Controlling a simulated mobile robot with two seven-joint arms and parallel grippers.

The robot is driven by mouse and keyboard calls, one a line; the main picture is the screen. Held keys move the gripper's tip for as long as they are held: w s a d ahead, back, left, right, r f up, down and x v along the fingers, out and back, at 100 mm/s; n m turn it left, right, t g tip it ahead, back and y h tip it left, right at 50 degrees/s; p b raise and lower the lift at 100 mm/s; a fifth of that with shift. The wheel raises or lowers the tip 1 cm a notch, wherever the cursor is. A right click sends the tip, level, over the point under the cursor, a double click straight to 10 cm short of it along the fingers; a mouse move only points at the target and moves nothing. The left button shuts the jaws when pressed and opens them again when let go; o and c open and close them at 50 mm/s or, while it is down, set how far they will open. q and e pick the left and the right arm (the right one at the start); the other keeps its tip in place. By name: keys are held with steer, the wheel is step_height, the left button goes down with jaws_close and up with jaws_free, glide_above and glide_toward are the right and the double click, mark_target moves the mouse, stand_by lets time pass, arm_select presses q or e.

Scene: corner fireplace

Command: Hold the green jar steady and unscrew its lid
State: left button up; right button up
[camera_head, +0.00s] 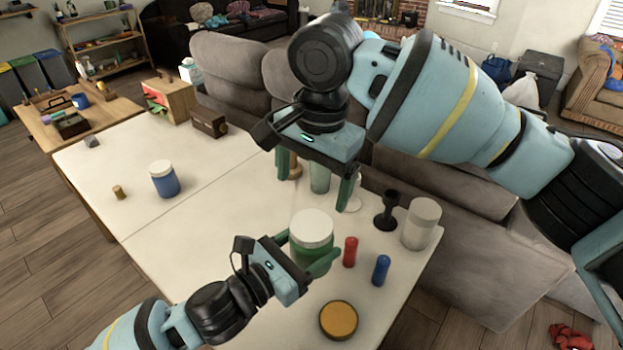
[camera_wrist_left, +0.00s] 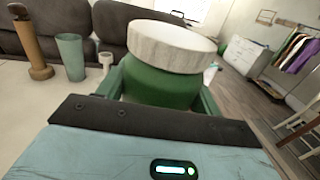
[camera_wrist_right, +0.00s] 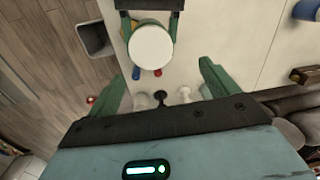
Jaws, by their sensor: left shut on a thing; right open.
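The green jar (camera_head: 311,252) stands upright on the white table with its white lid (camera_head: 311,226) on top. My left gripper (camera_head: 308,262) is shut around the jar's body from the lower left. In the left wrist view the green jar (camera_wrist_left: 160,85) sits between the fingers under the white lid (camera_wrist_left: 171,45). My right gripper (camera_head: 312,180) is open and empty above and behind the jar, pointing down. In the right wrist view the lid (camera_wrist_right: 151,45) shows from above, beyond and between the open fingers (camera_wrist_right: 165,85).
Near the jar stand a red bottle (camera_head: 350,252), a blue bottle (camera_head: 381,270), a black candlestick (camera_head: 387,210), a white canister (camera_head: 421,223) and a yellow-topped round tin (camera_head: 338,320). A blue jar (camera_head: 164,179) stands at left. A grey sofa (camera_head: 232,75) borders the back.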

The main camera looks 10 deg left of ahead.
mark_target(312, 224)
steer(key=shift+s+r+m+h, duration=0.35)
steer(key=shift+s+m+h, duration=0.15)
steer(key=shift+s, duration=0.05)
steer(key=shift+f, duration=4.05)
steer(key=shift+c, duration=0.4)
